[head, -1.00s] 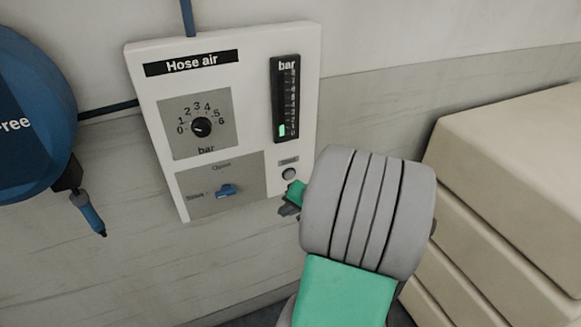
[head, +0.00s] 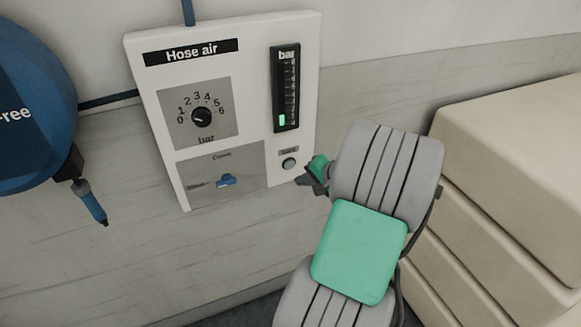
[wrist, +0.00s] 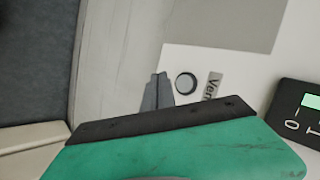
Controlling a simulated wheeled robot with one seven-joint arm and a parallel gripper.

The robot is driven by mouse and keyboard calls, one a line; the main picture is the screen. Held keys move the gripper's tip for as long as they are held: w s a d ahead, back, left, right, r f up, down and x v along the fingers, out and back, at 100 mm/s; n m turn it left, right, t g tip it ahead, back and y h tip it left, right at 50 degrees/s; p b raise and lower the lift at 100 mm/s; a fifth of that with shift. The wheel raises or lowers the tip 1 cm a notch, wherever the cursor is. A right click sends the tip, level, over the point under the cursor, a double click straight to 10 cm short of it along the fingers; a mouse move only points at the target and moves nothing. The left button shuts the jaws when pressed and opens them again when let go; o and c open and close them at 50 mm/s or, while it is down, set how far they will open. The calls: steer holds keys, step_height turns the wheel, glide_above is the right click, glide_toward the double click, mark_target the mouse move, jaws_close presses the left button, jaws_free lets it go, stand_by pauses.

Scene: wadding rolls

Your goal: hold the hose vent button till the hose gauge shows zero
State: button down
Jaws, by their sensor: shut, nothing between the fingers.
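The hose vent button (head: 289,163) is a small round grey button at the lower right of the white Hose air panel (head: 307,100). In the wrist view the button (wrist: 186,83) sits beside its "Vent" label. The hose gauge (head: 285,88) is a black vertical bar scale with a short green bar lit near its bottom. My gripper (head: 303,181) is shut and empty, just right of and below the button in the head view. In the wrist view my fingertips (wrist: 157,80) are together beside the button, apart from it in the picture; the depth gap is hard to tell.
A pressure dial (head: 201,117) and a blue lever (head: 226,181) are on the panel's left. A blue hose reel (head: 30,110) with a hanging nozzle (head: 92,206) is at far left. Beige stacked blocks (head: 510,160) stand close on the right.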

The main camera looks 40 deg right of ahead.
steer(key=shift+w+d, duration=0.25)
steer(key=shift+w, duration=0.7)
steer(key=shift+w+d, duration=0.25)
steer(key=shift+w, duration=0.65)
steer(key=shift+w, duration=0.15)
stand_by(0.4)
steer(key=shift+w+d, duration=0.1)
steer(key=shift+w, duration=0.2)
steer(key=shift+w+d, duration=0.15)
steer(key=shift+w, duration=0.25)
stand_by(1.8)
steer(key=shift+s, duration=0.15)
steer(key=shift+s+a, duration=0.25)
steer(key=shift+s, duration=0.45)
steer(key=s, duration=0.2)
steer(key=s+a+p, duration=0.1)
steer(key=s, duration=0.1)
steer(key=shift+s+a, duration=0.2)
steer(key=shift+s, duration=0.2)
